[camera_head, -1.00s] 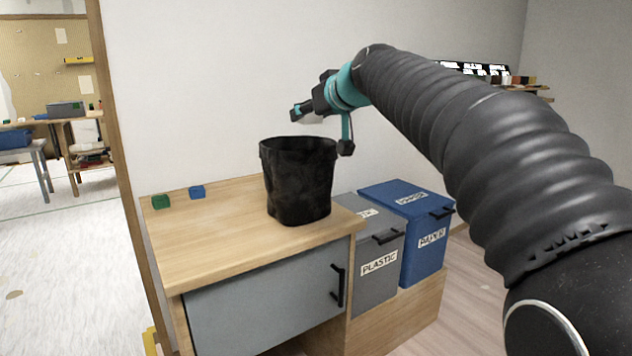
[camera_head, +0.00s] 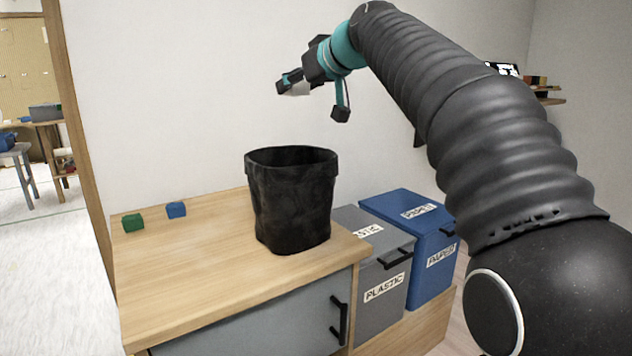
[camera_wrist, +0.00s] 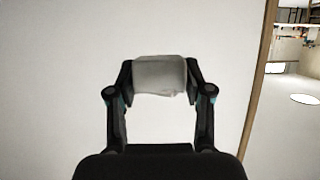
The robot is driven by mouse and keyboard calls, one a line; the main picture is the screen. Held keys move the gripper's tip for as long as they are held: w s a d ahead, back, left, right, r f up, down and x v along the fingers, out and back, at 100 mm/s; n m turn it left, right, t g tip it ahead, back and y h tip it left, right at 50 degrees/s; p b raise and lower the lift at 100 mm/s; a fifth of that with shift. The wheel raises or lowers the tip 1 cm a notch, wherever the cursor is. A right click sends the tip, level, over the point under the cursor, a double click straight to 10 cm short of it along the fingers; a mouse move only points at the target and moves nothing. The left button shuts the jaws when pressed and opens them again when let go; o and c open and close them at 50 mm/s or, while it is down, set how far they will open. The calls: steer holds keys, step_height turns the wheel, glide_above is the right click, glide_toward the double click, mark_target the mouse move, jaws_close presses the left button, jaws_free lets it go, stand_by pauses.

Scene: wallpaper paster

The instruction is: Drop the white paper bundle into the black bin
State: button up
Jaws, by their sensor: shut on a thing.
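My gripper (camera_head: 312,97) is raised in front of the white wall, above the black bin (camera_head: 290,205) in the head view. It is shut on a white paper bundle (camera_wrist: 160,75), which sits between the two fingertips in the wrist view. In the head view only a small pale part of the bundle (camera_head: 298,89) shows beside a finger. The black bin stands upright and open on the wooden top of a cabinet. Its inner floor is hidden.
The wooden cabinet top (camera_head: 190,270) is clear to the left of the bin, apart from a green block (camera_head: 133,223) and a blue block (camera_head: 176,210). A grey plastic box (camera_head: 380,285) and a blue paper box (camera_head: 425,255) stand to the right. A wooden post (camera_head: 85,130) rises at left.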

step_height(320, 180, down, 4)
steer(key=b, duration=0.3)
steer(key=shift+f, duration=0.25)
steer(key=o, duration=1.3)
steer(key=v, duration=1.2)
